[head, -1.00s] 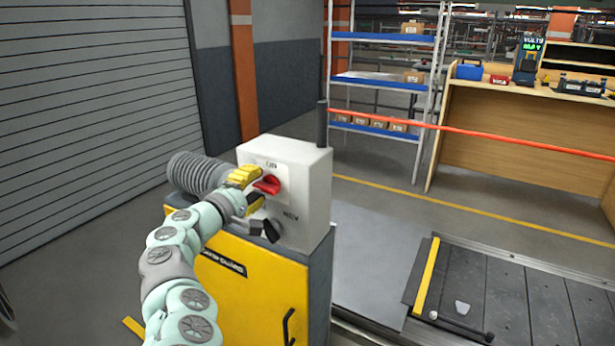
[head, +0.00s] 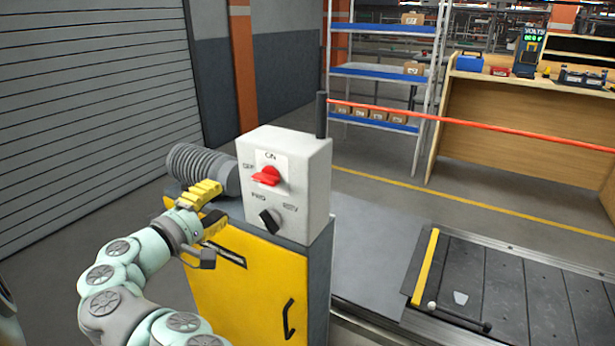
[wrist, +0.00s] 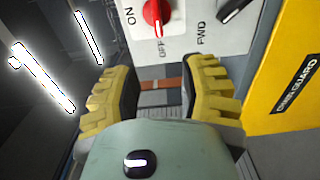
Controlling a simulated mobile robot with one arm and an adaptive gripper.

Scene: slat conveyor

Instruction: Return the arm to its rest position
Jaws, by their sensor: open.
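My gripper (head: 213,212), with yellow ribbed fingers, is open and empty. In the head view it is left of the white control box (head: 312,160) and apart from it, above the yellow cabinet. The box has a red knob (head: 266,176) under the label ON and a black knob (head: 270,220) between FWD and a second label. In the wrist view the fingers (wrist: 160,95) are spread with nothing between them. The red knob (wrist: 158,14) and black knob (wrist: 232,8) show beyond them at the top. My arm is bent at the lower left of the head view.
The yellow cabinet (head: 225,285) with a black handle stands under the box. A ribbed grey cylinder (head: 205,168) lies behind my gripper. The slat conveyor (head: 520,295) is at right. A red bar (head: 470,122) crosses toward the wooden bench (head: 500,140). Open floor lies at left.

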